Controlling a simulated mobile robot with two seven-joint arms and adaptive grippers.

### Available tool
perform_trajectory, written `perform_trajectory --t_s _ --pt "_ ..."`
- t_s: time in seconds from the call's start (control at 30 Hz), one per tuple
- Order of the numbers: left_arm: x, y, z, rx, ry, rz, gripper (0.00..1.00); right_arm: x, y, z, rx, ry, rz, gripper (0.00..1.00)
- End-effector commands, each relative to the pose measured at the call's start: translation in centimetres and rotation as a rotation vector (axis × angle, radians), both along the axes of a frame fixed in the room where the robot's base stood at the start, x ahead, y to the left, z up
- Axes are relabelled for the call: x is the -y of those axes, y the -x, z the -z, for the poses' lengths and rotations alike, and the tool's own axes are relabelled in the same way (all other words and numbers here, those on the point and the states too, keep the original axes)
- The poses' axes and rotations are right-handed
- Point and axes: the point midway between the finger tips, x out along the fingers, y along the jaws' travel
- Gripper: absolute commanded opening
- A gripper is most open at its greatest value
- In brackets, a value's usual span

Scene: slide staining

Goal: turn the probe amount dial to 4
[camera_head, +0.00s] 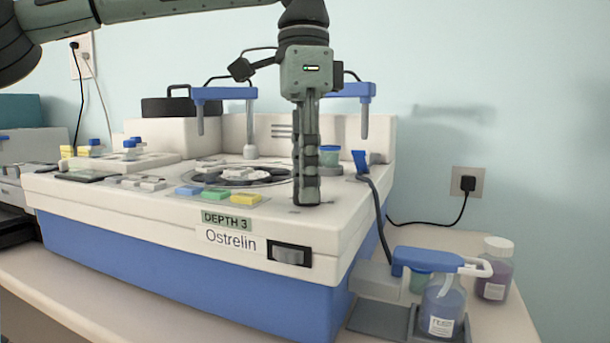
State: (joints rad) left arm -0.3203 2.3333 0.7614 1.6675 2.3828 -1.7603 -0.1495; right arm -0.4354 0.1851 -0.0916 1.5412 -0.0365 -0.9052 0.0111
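The staining machine (170,218) is white with a blue base and stands on the bench. A green label on its front edge reads "DEPTH 3" (227,220). My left gripper (307,202) points straight down, with its fingertips at the front right of the machine's top. Its fingers look close together from this side, and I cannot tell whether they are shut or hold anything. I cannot make out the probe amount dial; the fingers cover the spot beneath them. My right gripper is not in view.
Blue, green and yellow buttons (216,194) lie left of the fingers. Two blue probe arms (225,93) stand behind. A blue hook with a cable (363,165) is close on the right. Bottles (442,305) stand at the lower right.

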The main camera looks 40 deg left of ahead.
Motion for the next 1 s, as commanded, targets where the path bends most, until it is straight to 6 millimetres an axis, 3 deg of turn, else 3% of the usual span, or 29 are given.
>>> perform_trajectory --t_s 0.13,0.5,1.0 --pt "0.0 0.0 0.0 0.0 0.0 0.0 0.51 -0.2 0.0 0.0 0.0 -0.003 0.001 0.4" --pt "0.0 0.0 -0.6 0.001 -0.001 -0.001 0.51 -0.6 0.4 0.1 -0.006 -0.009 0.004 0.4" --pt "-0.3 -0.4 -10.0 0.002 0.001 -0.002 0.51 -0.4 0.2 0.1 -0.003 -0.006 0.003 0.4"
